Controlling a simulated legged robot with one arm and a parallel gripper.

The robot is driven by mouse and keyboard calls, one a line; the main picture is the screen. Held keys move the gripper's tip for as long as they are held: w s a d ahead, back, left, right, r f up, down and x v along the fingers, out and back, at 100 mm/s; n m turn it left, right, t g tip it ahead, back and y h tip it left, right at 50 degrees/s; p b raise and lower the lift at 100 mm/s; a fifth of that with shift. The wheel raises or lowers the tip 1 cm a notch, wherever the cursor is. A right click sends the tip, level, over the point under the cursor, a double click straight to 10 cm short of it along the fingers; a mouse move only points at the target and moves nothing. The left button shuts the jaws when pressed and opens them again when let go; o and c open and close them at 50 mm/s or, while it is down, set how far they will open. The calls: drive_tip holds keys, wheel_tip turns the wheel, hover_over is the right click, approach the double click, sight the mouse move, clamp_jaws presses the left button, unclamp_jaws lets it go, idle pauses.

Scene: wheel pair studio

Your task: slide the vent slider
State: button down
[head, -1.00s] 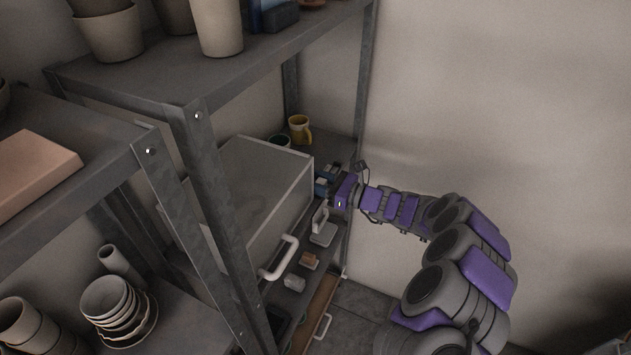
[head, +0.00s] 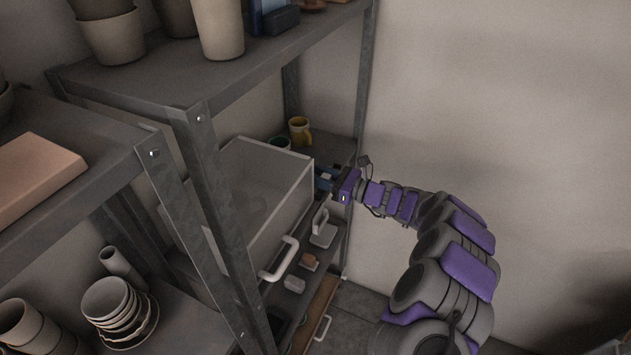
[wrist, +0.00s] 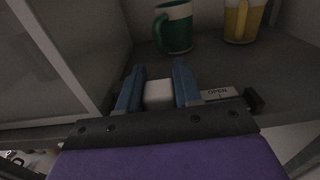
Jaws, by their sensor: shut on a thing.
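In the wrist view a small pale block (wrist: 158,94), which looks like the vent slider's knob, sits between the two blue fingers of my gripper (wrist: 160,78). The fingers are shut on its sides. A small label reading "OPEN" (wrist: 217,93) lies just right of the fingers. In the head view my gripper (head: 324,181) is at the right front edge of the shelf, beside the white box (head: 284,205). The knob is too small to make out there, and the slider's track is hidden.
A green mug (wrist: 174,30) and a yellow mug (wrist: 242,20) stand behind my fingers. The white box's handle (head: 281,260) sticks out at the front. Small blocks (head: 300,275) lie on a lower shelf. A metal shelf post (head: 212,190) stands left. Floor to the right looks free.

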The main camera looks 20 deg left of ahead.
drive_tip(key=shift+w+d+f, duration=0.1)
drive_tip(key=shift+w, duration=0.8)
drive_tip(key=c, duration=1.1)
unclamp_jaws()
drive_tip(key=shift+d, duration=0.15)
drive_tip(key=shift+d, duration=0.35)
drive_tip(key=d+p, duration=0.1)
drive_tip(key=d, duration=0.4)
drive_tip(key=s+d+p, duration=0.1)
drive_tip(key=d, duration=0.5)
drive_tip(key=d+p, duration=0.1)
drive_tip(key=d, duration=0.4)
drive_tip(key=shift+s+d, duration=0.15)
drive_tip(key=shift+d, duration=0.05)
